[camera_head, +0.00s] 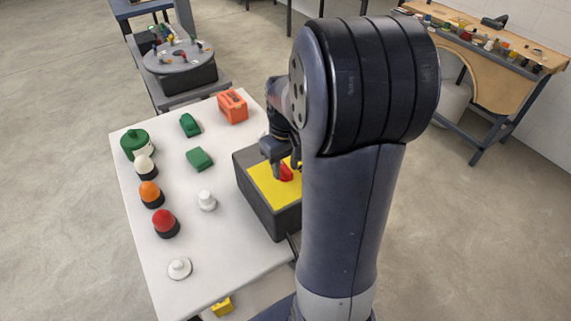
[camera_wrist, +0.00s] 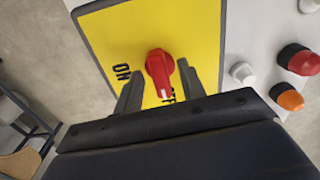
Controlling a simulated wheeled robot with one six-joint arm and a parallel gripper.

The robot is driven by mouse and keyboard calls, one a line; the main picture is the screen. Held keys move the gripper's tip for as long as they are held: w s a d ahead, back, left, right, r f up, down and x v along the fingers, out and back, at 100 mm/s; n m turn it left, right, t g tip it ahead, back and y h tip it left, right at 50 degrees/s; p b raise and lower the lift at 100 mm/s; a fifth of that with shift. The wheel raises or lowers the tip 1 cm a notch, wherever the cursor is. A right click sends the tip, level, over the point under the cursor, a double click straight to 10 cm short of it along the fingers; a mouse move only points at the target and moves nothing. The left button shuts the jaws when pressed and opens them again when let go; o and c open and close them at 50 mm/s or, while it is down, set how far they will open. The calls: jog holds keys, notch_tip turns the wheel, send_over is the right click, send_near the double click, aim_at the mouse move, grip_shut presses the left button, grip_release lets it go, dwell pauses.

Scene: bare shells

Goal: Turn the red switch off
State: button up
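The red switch (camera_wrist: 159,70) is a rotary knob with a white line at its end, on a yellow panel (camera_wrist: 112,38). In the wrist view its line points down the picture towards a label mostly hidden by the knob and gripper; an upside-down "ON" is to the left. My gripper (camera_wrist: 160,88) is open, one finger on each side of the knob, with yellow showing between. In the head view my gripper (camera_head: 281,160) is over the dark box (camera_head: 262,215) that bears the panel, close to the red switch (camera_head: 286,173). Contact cannot be told.
The white table (camera_head: 205,245) holds red (camera_head: 164,220), orange (camera_head: 150,192) and white (camera_head: 144,164) domed buttons, a white knob (camera_head: 206,200), green blocks and an orange block (camera_head: 232,105), left of the box. A round-topped stand (camera_head: 178,60) is behind. A workbench (camera_head: 500,45) is far right.

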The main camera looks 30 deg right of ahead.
aim_at(286, 168)
notch_tip(286, 168, up, 11)
dwell(0.5)
jog(key=shift+f, duration=0.1)
notch_tip(286, 168, down, 10)
jog(key=shift+f, duration=0.45)
dwell(0.3)
